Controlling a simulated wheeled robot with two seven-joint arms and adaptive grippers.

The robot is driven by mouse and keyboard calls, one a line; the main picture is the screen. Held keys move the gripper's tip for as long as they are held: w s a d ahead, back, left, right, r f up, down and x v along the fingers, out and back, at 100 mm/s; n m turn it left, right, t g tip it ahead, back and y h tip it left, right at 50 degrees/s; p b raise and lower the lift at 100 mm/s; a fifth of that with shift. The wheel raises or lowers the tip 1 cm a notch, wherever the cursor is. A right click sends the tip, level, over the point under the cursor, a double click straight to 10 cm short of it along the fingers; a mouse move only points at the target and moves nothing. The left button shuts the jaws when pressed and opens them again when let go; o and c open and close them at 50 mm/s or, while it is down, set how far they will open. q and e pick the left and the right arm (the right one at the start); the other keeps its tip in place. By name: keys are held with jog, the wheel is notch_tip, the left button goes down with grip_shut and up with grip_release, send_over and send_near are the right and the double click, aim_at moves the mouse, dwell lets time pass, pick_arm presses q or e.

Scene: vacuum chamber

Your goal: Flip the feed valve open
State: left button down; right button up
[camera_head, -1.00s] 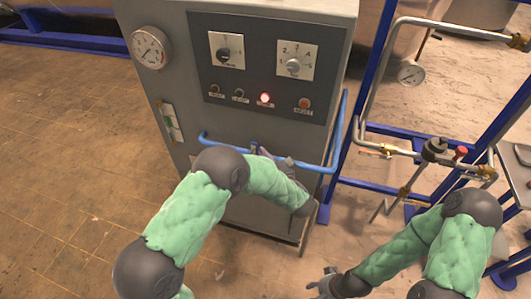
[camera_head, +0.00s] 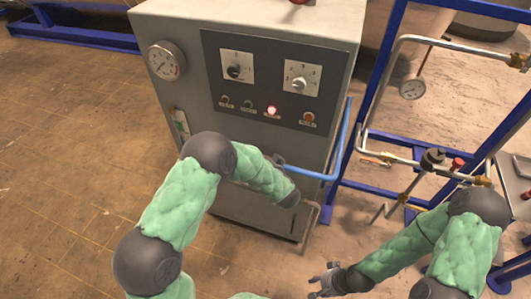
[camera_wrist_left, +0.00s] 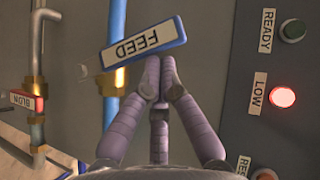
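The feed valve shows in the left wrist view as a blue-edged lever with a white FEED label (camera_wrist_left: 145,51), lying slanted across a blue pipe (camera_wrist_left: 109,65) with a brass fitting. My left gripper (camera_wrist_left: 160,80) has its fingers drawn together with nothing visible between them. Its tips are at the lower edge of the lever; whether they touch it I cannot tell. In the head view my left forearm hides the valve and most of the left gripper. My right gripper (camera_head: 323,282) has its fingers spread and is empty, low in the picture, away from the cabinet.
A grey control cabinet (camera_head: 245,160) has a gauge (camera_head: 166,61), knobs and a lit red lamp (camera_head: 271,110). A blue pipe (camera_head: 341,140) runs along its side. A blue frame with piping (camera_head: 410,160) stands at right. A red-edged tag (camera_wrist_left: 27,101) sits by another pipe.

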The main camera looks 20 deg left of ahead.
pick_arm(q)
jog(key=a+f+n+g+h, duration=0.2)
jog(key=a+f+n+h, duration=0.2)
jog(key=a, duration=0.5)
jog(key=shift+w+a+f+n+h, duration=0.2)
jog(key=shift+f+n+h, duration=0.2)
jog(key=shift+f+h, duration=1)
pick_arm(e)
jog(key=shift+r, duration=0.7)
pick_arm(q)
jog(key=shift+r+h, duration=0.35)
jog(key=shift+h, duration=0.05)
